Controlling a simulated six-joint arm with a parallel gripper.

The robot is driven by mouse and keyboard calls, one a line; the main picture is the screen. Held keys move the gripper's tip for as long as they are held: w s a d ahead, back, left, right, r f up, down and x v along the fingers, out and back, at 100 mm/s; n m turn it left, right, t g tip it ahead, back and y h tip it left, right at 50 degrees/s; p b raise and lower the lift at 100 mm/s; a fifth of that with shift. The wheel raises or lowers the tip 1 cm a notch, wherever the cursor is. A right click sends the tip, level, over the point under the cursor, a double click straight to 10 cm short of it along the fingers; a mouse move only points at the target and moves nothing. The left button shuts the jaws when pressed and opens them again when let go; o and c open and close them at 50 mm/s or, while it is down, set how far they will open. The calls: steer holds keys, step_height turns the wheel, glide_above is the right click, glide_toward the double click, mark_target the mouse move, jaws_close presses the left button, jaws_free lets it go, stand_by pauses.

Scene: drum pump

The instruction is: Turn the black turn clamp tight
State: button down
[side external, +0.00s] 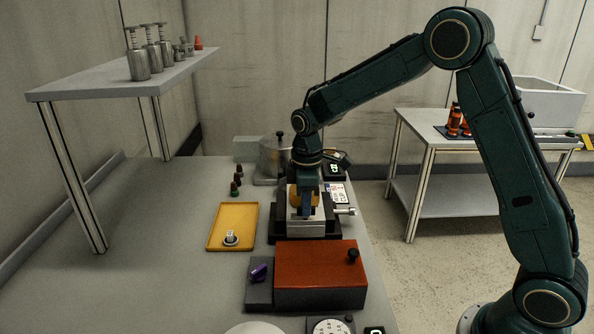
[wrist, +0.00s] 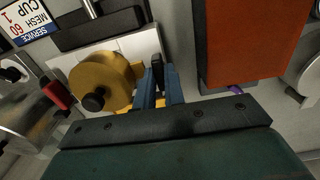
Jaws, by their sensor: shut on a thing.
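The black turn clamp (wrist: 157,68) is a small upright black piece in the wrist view. My gripper (wrist: 158,84) has its two blue fingers shut on it, one on each side. A yellow round drum (wrist: 103,78) with a black knob (wrist: 93,102) sits beside it on the left, on a pale block. In the side view my gripper (side external: 306,206) points down over the metal fixture (side external: 305,229), in front of the yellow drum (side external: 292,194). The clamp is hidden there by the fingers. How tight it is cannot be seen.
An orange-red box (side external: 320,268) stands close in front of the fixture, with a purple piece (side external: 259,272) beside it. A yellow tray (side external: 217,243) lies to the left. A metal pot (side external: 272,160) stands behind. The table's left side is clear below a raised shelf (side external: 110,84).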

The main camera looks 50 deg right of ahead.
steer(key=m, duration=0.4)
steer(key=shift+m, duration=0.3)
steer(key=m, duration=0.4)
steer(key=shift+m, duration=0.3)
steer(key=m, duration=0.4)
steer(key=shift+m, duration=2.3)
steer(key=c, duration=1.5)
jaws_free()
steer(key=shift+r, duration=0.15)
